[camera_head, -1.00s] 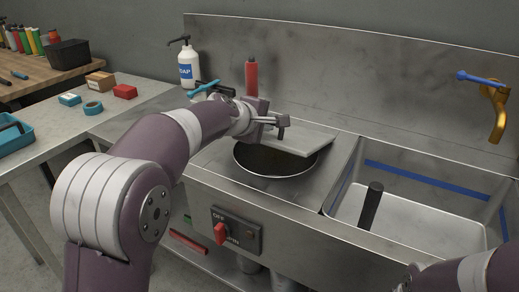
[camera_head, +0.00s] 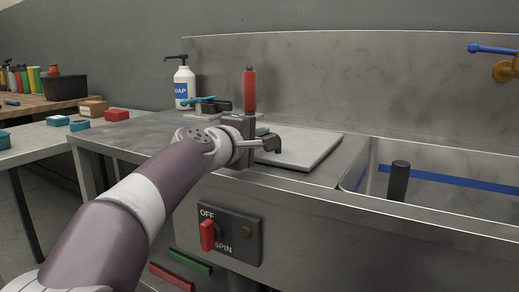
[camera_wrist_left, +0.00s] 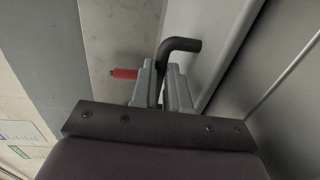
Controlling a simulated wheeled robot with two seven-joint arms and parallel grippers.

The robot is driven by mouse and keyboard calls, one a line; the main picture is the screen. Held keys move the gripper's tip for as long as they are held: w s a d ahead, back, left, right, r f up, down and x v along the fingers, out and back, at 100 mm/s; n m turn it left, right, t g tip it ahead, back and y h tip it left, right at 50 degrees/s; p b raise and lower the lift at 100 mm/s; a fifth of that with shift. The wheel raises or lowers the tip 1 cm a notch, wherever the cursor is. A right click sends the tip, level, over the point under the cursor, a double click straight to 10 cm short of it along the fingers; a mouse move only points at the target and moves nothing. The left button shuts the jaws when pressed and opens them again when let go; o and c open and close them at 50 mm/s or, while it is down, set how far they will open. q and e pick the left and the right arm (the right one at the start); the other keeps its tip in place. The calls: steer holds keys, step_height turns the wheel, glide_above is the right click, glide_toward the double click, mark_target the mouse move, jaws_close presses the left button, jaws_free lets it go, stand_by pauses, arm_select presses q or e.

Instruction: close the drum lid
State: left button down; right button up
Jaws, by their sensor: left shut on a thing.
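The drum lid (camera_head: 312,148) is a pale grey square plate, lying about level at the front of the steel counter. No dark drum opening shows, though my left arm hides part of the area. My left gripper (camera_head: 262,144) is at the lid's left front side, shut on the lid's black bent handle (camera_head: 272,145). In the left wrist view the handle (camera_wrist_left: 180,46) rises between the two grey fingers (camera_wrist_left: 160,90) and bends right. My right gripper is not in view.
A red upright handle (camera_head: 250,91) stands behind my gripper. A soap bottle (camera_head: 184,85) is at the back left. A sink with a black post (camera_head: 399,181) lies right. On the front panel is a red knob (camera_head: 208,235) labelled OFF and SPIN.

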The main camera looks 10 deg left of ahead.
arm_select(q)
steer(key=shift+w+d+f, duration=0.1)
steer(key=shift+f, duration=0.75)
steer(key=c, duration=1.1)
jaws_free()
steer(key=shift+r, duration=0.1)
steer(key=shift+s, duration=0.2)
steer(key=shift+s+a+r, duration=0.15)
steer(key=shift+s+a, duration=0.05)
steer(key=shift+s, duration=0.1)
steer(key=v, duration=1.2)
steer(key=shift+r, duration=0.2)
